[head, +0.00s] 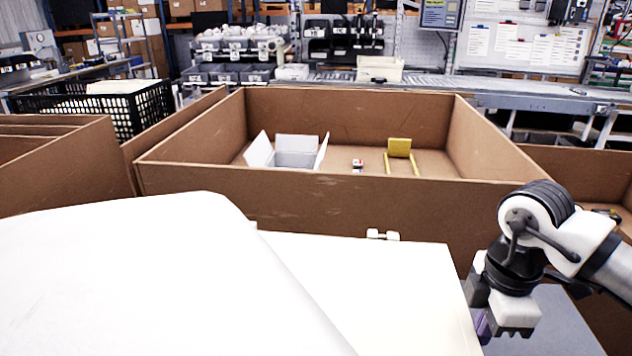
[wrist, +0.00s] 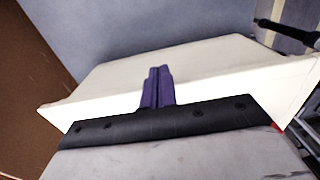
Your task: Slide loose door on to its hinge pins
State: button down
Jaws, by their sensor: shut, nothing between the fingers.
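A flat off-white panel (head: 375,290) lies in the lower middle of the head view, with a small white fitting (head: 383,235) at its far edge. A larger white panel with a rounded corner (head: 130,280) covers the lower left in front of it. I cannot tell which of these is the loose door, and no hinge pins show clearly. My gripper (head: 483,326) is beside the flat panel's right edge, its purple fingers shut and empty. In the wrist view the purple fingers (wrist: 158,88) lie across an off-white panel (wrist: 215,75). Whether they touch it is unclear.
A large brown box (head: 330,200) stands behind, holding a small open white box (head: 296,158) and a yellow piece (head: 400,147). More brown boxes flank it at both sides. A grey surface (head: 550,325) lies to the right of my gripper and appears clear.

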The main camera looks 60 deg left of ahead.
jog(key=shift+s+a, duration=0.5)
jog(key=shift+s, duration=0.15)
jog(key=shift+w+d+b, duration=0.1)
jog(key=shift+w+b, duration=0.05)
jog(key=shift+b, duration=0.15)
notch_tip(320, 180, up, 7)
jog(key=p, duration=0.2)
jog(key=shift+w+d+p, duration=0.3)
jog(key=shift+w+p, duration=0.05)
jog(key=shift+p, duration=0.05)
dwell(0.5)
